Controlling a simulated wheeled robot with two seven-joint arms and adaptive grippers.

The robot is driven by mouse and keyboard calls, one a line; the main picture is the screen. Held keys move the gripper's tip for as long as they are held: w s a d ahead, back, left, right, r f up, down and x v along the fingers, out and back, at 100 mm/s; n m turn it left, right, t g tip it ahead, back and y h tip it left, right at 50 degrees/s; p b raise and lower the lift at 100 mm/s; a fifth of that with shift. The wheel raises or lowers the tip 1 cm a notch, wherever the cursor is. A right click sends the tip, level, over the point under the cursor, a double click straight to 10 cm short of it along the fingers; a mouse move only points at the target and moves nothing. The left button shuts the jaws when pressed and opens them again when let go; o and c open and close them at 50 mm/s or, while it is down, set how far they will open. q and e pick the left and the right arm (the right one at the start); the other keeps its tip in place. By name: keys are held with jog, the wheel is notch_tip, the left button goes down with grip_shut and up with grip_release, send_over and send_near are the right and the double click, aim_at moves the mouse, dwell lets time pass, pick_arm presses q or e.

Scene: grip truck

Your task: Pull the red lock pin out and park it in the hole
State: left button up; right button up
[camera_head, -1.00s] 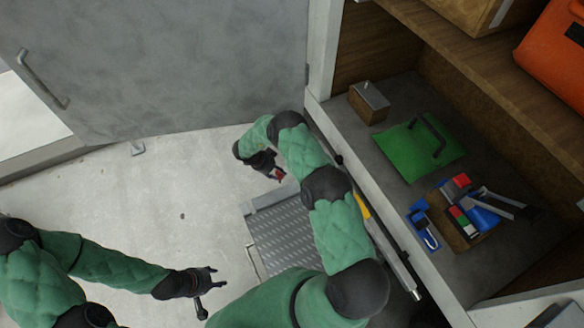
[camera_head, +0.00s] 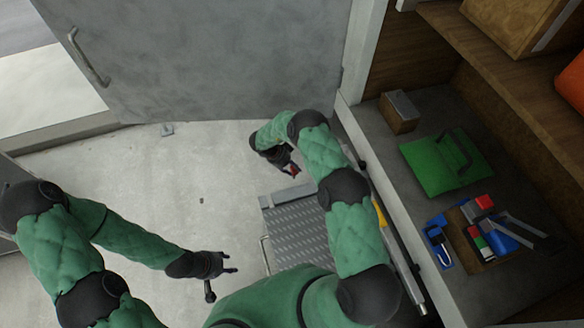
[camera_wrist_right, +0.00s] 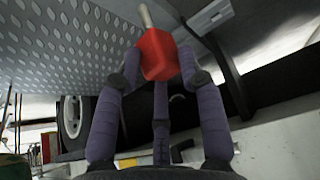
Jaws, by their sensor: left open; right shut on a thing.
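The red lock pin (camera_wrist_right: 158,54) has a red block-shaped head and a pale metal shank (camera_wrist_right: 146,15). My right gripper (camera_wrist_right: 160,80) is shut on its red head, with fingers on both sides and one below in the right wrist view. My left gripper (camera_head: 229,263) is open and empty over the pale floor.
The tread plate (camera_head: 305,240) lies below my right arm. A shelf holds a green case (camera_head: 436,170), a wooden box (camera_head: 400,115) and a tray with blue and red items (camera_head: 463,228). A grey door (camera_head: 210,60) stands behind.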

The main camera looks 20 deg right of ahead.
pick_arm(q)
jog(key=shift+r+p, duration=1)
jog(key=shift+r, duration=0.1)
pick_arm(e)
jog(key=shift+r, duration=1.65)
